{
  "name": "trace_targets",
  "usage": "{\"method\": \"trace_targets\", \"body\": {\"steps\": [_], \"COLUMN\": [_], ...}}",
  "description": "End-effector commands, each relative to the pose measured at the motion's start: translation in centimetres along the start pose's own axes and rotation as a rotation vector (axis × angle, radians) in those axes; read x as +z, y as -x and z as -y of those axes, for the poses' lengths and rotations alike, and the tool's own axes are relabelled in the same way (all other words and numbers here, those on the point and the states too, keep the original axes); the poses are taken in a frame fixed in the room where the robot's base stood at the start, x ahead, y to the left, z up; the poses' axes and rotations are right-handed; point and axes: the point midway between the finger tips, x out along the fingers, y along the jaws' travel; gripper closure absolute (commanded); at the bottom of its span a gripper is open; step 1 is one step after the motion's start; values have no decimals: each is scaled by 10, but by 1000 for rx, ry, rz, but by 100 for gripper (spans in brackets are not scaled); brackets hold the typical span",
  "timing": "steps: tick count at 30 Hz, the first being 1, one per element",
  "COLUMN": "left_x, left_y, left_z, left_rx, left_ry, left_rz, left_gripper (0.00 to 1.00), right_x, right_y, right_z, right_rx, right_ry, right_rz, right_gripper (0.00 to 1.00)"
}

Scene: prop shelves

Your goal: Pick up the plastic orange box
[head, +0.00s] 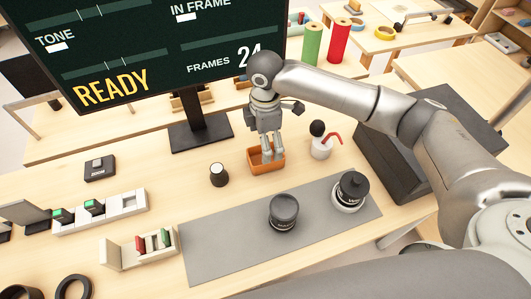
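The plastic orange box (258,168) is a small open box standing on the light wooden table, just beyond the grey mat. My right gripper (272,153) comes in from the right and points down over the box. Its fingertips are at the box's rim or inside it and hide part of the far side. The fingers look close together, but I cannot tell whether they grip a wall of the box. The box appears to rest on the table. My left gripper is not in view.
A white bottle with a red spout (321,148) stands close right of the box, and a dark-sided knob (219,175) close left. Two black lens-like items (283,212) (351,190) are on the grey mat (225,255). A monitor on a stand (190,135) is behind.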

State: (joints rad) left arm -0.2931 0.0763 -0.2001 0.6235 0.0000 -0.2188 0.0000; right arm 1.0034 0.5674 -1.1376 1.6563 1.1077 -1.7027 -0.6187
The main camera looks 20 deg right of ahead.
Motion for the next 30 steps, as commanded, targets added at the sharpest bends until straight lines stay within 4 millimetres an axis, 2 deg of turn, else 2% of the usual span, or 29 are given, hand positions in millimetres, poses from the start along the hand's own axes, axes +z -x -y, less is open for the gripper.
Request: {"method": "trace_targets", "body": {"steps": [3, 8, 11, 18, 26, 27, 30], "left_x": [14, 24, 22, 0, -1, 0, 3], "left_y": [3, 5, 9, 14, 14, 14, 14], "left_z": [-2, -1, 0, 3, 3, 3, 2], "left_rx": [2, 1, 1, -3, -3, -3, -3], "left_ry": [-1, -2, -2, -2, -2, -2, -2], "left_rz": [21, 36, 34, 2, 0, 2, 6], "left_gripper": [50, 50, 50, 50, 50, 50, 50], "right_x": [0, 0, 2, 4, 4, 4, 3], "right_y": [-16, -26, -38, -71, -76, -76, -76], "right_z": [0, -1, -4, -8, -8, -8, -8], "right_rx": [-2, 0, -2, 0, 2, 2, 2], "right_ry": [-1, 0, -1, 0, 1, 1, 1], "right_rz": [1, 0, 2, 1, 0, 0, 0], "right_gripper": [12, 12, 12, 12, 12, 14, 27]}}
